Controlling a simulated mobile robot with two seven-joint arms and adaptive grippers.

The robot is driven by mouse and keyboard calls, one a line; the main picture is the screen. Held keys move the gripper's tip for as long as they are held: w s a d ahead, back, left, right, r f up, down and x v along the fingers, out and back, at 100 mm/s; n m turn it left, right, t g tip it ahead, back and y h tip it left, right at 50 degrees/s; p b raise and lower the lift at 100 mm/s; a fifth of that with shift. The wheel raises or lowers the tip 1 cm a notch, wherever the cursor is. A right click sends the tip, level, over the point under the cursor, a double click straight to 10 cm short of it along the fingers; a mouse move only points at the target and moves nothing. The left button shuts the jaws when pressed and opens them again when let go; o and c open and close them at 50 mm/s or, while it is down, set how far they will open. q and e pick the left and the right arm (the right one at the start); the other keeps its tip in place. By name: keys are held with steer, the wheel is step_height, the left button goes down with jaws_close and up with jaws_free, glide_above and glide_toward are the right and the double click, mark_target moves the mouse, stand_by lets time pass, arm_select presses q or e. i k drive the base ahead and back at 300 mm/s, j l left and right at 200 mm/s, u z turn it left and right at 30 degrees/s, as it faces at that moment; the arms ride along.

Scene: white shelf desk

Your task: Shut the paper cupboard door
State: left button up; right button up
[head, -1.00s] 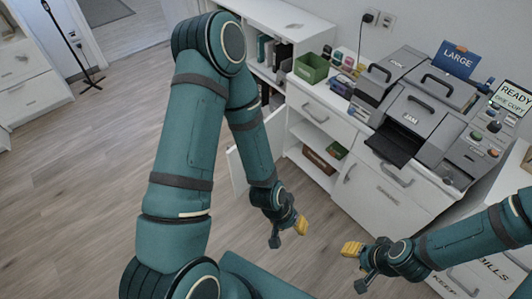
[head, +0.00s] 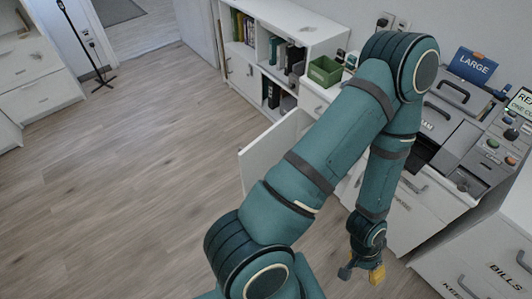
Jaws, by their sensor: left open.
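The white cupboard door (head: 268,150) stands open, swung out from the front of the white desk cabinet toward the floor on the left. Its lower right part and the cupboard inside are mostly hidden behind my left arm. My left gripper (head: 361,272) is open and empty, with one yellow and one dark finger. It points down in front of the cabinet fronts, to the right of the door and apart from it. My right gripper is out of view.
A grey copier (head: 470,135) and a green box (head: 325,71) stand on the desk top. A shelf unit with binders (head: 271,94) stands behind the door. A drawer cabinet marked BILLS (head: 480,255) is at lower right.

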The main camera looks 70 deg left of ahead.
mark_target(257, 158)
steer(key=k+j, duration=0.1)
steer(key=j, duration=0.45)
steer(key=k+j, duration=0.1)
steer(key=j, duration=0.5)
steer(key=k+j, duration=0.1)
steer(key=j, duration=0.45)
steer(key=k+j, duration=0.1)
steer(key=j, duration=0.45)
steer(key=k+j, duration=0.1)
steer(key=j, duration=0.45)
steer(key=k+j, duration=0.1)
steer(key=j, duration=0.5)
steer(key=k+j, duration=0.1)
steer(key=j, duration=0.45)
steer(key=j+u, duration=0.15)
steer(key=j, duration=0.2)
steer(key=u, duration=0.8)
